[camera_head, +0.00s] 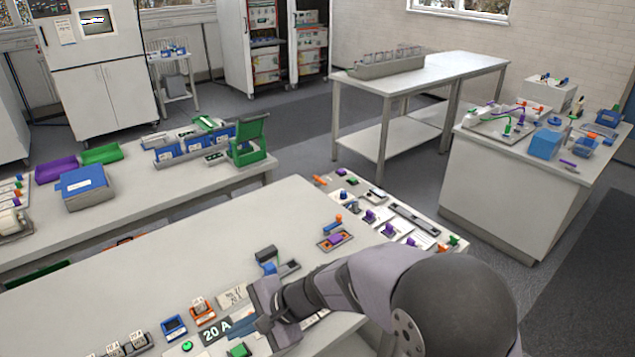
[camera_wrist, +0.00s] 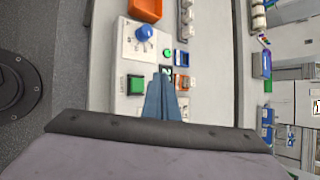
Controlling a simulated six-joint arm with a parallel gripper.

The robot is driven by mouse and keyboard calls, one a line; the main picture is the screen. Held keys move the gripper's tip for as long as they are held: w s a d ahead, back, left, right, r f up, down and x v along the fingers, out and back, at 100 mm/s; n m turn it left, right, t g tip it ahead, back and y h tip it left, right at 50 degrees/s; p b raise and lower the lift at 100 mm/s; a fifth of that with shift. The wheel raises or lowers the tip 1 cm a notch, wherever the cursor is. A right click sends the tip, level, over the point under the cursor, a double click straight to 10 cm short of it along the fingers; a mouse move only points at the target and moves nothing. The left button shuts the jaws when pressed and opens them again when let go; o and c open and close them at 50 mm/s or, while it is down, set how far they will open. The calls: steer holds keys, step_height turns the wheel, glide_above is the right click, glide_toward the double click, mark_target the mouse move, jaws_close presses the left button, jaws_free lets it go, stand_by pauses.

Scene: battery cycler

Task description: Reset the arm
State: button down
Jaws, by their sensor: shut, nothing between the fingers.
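My arm reaches in from the lower right in the head view. Whether the fingers touch the panel cannot be told.
Blue (camera_head: 174,326) and orange (camera_head: 202,311) holders stand left of my gripper. A row of small coloured parts lines the table's right edge (camera_head: 392,228). The table's middle left is clear. A green open box (camera_head: 249,140) stands on the table behind.

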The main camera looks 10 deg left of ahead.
steer(key=s+d+f+n+g+h, duration=0.2)
steer(key=s+d+f+n+h, duration=0.3)
steer(key=d, duration=0.4)
steer(key=s+d+f+n+g+h, duration=0.1)
steer(key=s+d+f+n+h, duration=0.15)
steer(key=s+d+n, duration=0.45)
steer(key=w+d+r+m+t, duration=0.1)
steer(key=d+r, duration=0.1)
steer(key=d, duration=0.8)
steer(key=w+d+r+m+t+h, duration=0.1)
steer(key=d+r+m, duration=0.1)
steer(key=d, duration=0.8)
steer(key=shift+r+t, duration=0.3)
steer(key=shift+h, duration=0.25)
stand_by(0.9)
